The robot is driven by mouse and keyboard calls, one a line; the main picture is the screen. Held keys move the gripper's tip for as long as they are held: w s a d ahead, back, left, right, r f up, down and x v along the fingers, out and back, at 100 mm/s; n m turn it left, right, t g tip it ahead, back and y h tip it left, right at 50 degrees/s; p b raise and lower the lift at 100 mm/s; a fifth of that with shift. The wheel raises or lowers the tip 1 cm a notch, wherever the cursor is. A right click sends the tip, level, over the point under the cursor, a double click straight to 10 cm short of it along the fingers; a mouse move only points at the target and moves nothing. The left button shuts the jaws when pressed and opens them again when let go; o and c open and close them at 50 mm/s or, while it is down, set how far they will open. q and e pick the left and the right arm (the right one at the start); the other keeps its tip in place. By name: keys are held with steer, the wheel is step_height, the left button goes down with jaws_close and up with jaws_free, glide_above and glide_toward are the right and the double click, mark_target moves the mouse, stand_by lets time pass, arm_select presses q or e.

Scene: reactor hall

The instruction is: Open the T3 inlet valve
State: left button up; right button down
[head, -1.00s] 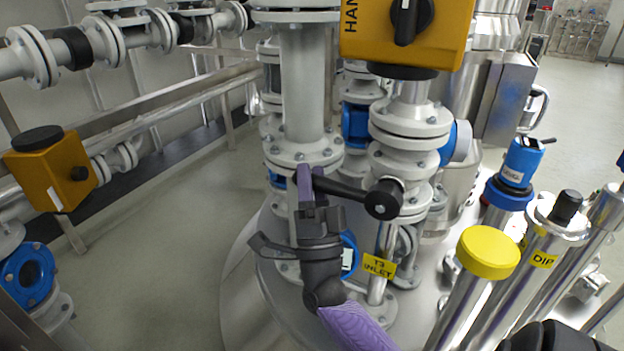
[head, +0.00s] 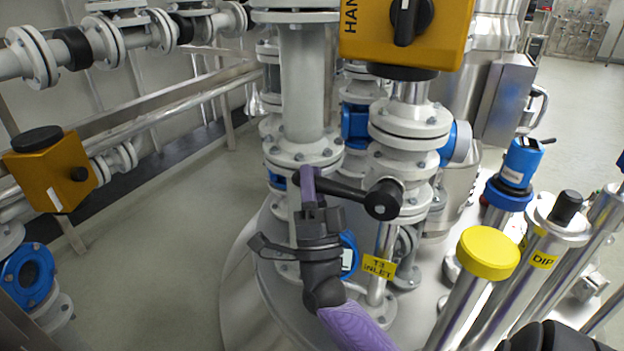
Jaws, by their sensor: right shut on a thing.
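The T3 inlet valve's black lever handle (head: 345,190) runs from a round hub (head: 383,199) to the left, in front of the flanged grey pipe. A yellow T3 INLET tag (head: 379,268) hangs below it. My right gripper (head: 308,187), with purple fingers, is shut on the lever near its left end. Its black wrist and purple forearm come up from below. My left gripper is not in view.
A yellow actuator box (head: 405,32) with a black knob sits above the valve. A yellow-capped tube (head: 488,254), the DIP tube (head: 545,262) and a blue-headed sensor (head: 521,163) stand to the right. Another yellow box (head: 50,172) is at left. The floor at left is clear.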

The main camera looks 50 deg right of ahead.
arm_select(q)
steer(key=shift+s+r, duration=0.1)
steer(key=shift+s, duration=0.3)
arm_select(e)
steer(key=shift+f+n+y+p, duration=0.25)
steer(key=shift+n+y+p, duration=0.35)
steer(key=shift+n+y, duration=0.15)
arm_select(q)
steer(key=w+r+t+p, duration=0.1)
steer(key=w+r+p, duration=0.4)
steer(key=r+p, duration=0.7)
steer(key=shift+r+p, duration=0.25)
steer(key=shift+p, duration=0.05)
arm_select(e)
steer(key=s+d+f+n+g+y, duration=0.1)
steer(key=s+f+n+g+y, duration=0.2)
steer(key=f+n+y, duration=0.5)
steer(key=s+n+y, duration=0.1)
steer(key=n+y, duration=0.1)
steer(key=n, duration=0.1)
steer(key=shift+s+f, duration=0.15)
steer(key=shift+f, duration=0.1)
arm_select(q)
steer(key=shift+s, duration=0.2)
arm_select(e)
steer(key=shift+d, duration=0.1)
